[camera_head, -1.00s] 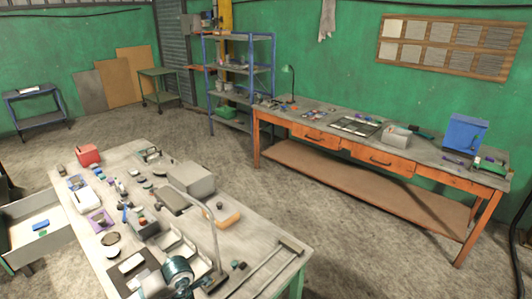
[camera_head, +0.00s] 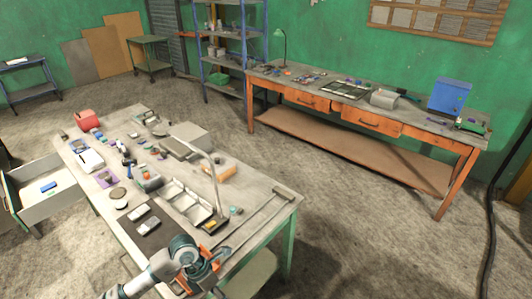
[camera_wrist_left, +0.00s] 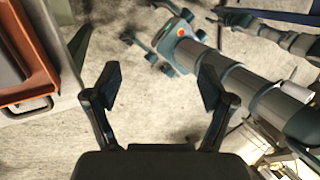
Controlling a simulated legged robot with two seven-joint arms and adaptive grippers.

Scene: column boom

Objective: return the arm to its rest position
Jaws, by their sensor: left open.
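My left gripper (camera_wrist_left: 160,88) shows in the left wrist view. Its two black fingers are spread apart with nothing between them, over grey floor. In the head view, a part of my arm with a teal and orange joint comes in from the lower left over the near edge of the workbench (camera_head: 262,228). I cannot make out the fingertips there. My right gripper is not in view.
The orange bench (camera_head: 375,145) stands behind. An orange drawer front (camera_wrist_left: 30,100) is beside the left gripper. Floor between benches is clear.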

